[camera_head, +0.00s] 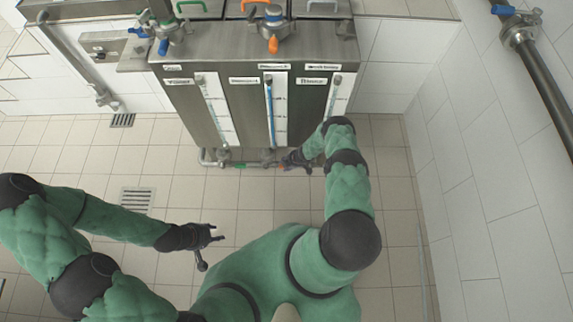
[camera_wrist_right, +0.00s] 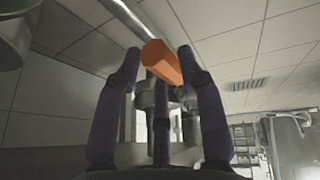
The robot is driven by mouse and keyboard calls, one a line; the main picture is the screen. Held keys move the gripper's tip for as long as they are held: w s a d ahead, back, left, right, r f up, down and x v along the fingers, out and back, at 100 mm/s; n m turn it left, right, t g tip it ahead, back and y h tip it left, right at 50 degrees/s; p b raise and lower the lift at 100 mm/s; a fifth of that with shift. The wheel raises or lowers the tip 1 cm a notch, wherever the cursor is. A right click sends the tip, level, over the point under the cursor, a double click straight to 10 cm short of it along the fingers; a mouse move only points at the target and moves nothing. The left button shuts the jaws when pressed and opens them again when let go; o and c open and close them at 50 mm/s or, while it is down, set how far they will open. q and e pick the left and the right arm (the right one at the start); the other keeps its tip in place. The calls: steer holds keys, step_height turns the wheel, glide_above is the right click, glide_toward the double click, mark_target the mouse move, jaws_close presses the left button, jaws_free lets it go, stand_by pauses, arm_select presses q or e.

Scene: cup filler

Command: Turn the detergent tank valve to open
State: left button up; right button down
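Metal tanks (camera_head: 240,120) with labels and level gauges stand against the back wall; the label text is too small to read. A pipe with small valves runs along their foot, including a green valve handle (camera_head: 238,165). My right gripper (camera_head: 288,160) is low at the tank front, by this pipe. In the right wrist view an orange valve handle (camera_wrist_right: 162,60) sits between the spread fingers of my right gripper (camera_wrist_right: 158,62); whether they touch it is unclear. My left gripper (camera_head: 212,249) is empty, with its fingers spread, over the floor.
Blue (camera_head: 163,46) and orange (camera_head: 273,44) handled valves sit on the tank tops. A white tiled wall (camera_head: 480,170) stands at right, with a dark pipe (camera_head: 545,85). Floor drains (camera_head: 136,198) lie at left; the floor between is clear.

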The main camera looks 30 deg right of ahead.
steer(key=shift+w+a+r+g+h+p, duration=0.15)
steer(key=shift+r+g+h+p, duration=0.1)
steer(key=shift+r+h+p, duration=0.4)
steer(key=shift+w+a+r+g+h+p, duration=0.1)
steer(key=shift+a+r+g+h+p, duration=0.2)
steer(key=shift+p, duration=0.6)
steer(key=shift+w+r+g+h+p, duration=0.1)
steer(key=shift+r+g+h+p, duration=0.2)
steer(key=shift+r+p, duration=0.45)
steer(key=shift+w+a+r+g+h+p, duration=0.25)
steer(key=shift+g+h+p, duration=0.1)
steer(key=shift+h, duration=0.2)
steer(key=shift+a+r+g+h, duration=0.2)
steer(key=shift+r+g+h, duration=0.15)
steer(key=shift+h, duration=0.25)
steer(key=c, duration=0.8)
jaws_free()
steer(key=shift+o, duration=0.2)
steer(key=shift+r, duration=0.1)
step_height(320, 180, up, 12)
steer(key=s+a, duration=0.1)
steer(key=a, duration=0.1)
steer(key=shift+s+f, duration=0.15)
steer(key=shift+f, duration=0.05)
steer(key=shift+a, duration=0.1)
